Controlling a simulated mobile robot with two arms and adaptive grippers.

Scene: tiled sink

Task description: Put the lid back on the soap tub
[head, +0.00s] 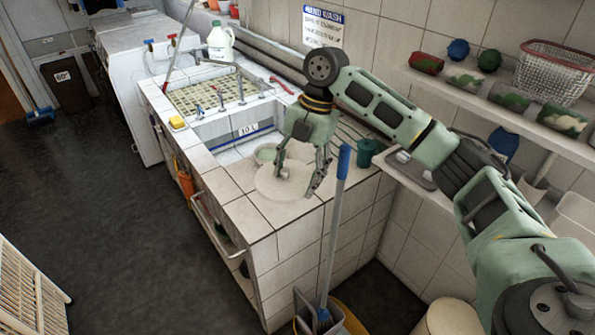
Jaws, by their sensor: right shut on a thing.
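A wide, round, off-white lid (290,191) with a small knob is at the tiled counter's near end. My right gripper (299,180) reaches down over it from the right, shut on the lid with its fingers spread around the upper part. I cannot tell whether the lid touches the counter or hangs just above it. A pale green round rim (265,152), possibly the soap tub, shows just behind the lid, beside the sink basin. Its inside is too small to make out. My left gripper is not in view.
A dark green cup (368,152) stands right of the gripper. A blue-handled mop (335,220) rises in front of the counter's end. The sink basin (235,137) lies behind left.

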